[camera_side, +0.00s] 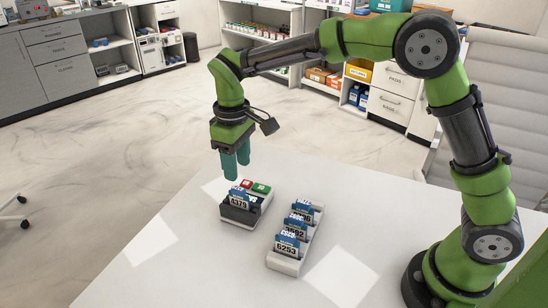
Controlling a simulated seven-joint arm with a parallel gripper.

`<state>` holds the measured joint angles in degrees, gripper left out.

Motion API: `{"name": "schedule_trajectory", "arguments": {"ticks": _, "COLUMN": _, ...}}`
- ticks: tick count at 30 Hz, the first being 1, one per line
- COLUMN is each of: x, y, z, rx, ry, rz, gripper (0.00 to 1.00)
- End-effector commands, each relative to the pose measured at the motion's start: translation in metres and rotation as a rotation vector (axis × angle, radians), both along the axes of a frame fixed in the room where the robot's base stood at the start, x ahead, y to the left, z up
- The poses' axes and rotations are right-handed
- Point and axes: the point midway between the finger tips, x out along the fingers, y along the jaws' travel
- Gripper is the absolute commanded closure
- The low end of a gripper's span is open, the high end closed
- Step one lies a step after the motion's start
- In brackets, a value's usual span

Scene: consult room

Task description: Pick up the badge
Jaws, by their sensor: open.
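A white and blue badge (239,201) with the number 4379 stands upright in a small dark and white holder (238,219) on the white table. Several similar badges stand in a row in a white rack (285,265) to its right; the front one (287,246) reads 6253. My gripper (236,166) points down, open and empty, above the back of the dark holder. Its teal fingers look apart from the 4379 badge. The exact height of the fingertips above the holder is hard to tell.
A red block (246,184) and a green block (261,188) sit at the back of the dark holder, close below the fingers. A narrow gap separates holder and rack. The white table (190,265) is clear to the left and front. Cabinets and shelves stand far behind.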

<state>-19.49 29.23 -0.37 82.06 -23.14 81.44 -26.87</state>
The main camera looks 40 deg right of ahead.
Motion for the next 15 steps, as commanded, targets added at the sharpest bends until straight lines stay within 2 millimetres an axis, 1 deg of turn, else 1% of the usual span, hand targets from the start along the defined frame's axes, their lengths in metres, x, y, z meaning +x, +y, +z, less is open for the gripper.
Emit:
{"name": "schedule_trajectory", "arguments": {"ticks": 1, "x": -0.001, "y": 0.0, "z": -0.012, "rx": -0.001, "ry": 0.005, "rz": 0.0, "gripper": 0.52}}
{"name": "schedule_trajectory", "arguments": {"ticks": 3, "x": -0.001, "y": 0.0, "z": -0.026, "rx": -0.002, "ry": 0.004, "rz": 0.0, "gripper": 0.52}}
{"name": "schedule_trajectory", "arguments": {"ticks": 6, "x": 0.0, "y": 0.0, "z": -0.041, "rx": 0.0, "ry": 0.002, "rz": -0.001, "gripper": 0.52}}
{"name": "schedule_trajectory", "arguments": {"ticks": 13, "x": 0.001, "y": 0.0, "z": -0.057, "rx": 0.001, "ry": 0.0, "rz": -0.002, "gripper": 0.52}}
{"name": "schedule_trajectory", "arguments": {"ticks": 15, "x": 0.002, "y": 0.0, "z": -0.066, "rx": 0.001, "ry": 0.001, "rz": -0.002, "gripper": 0.52}}
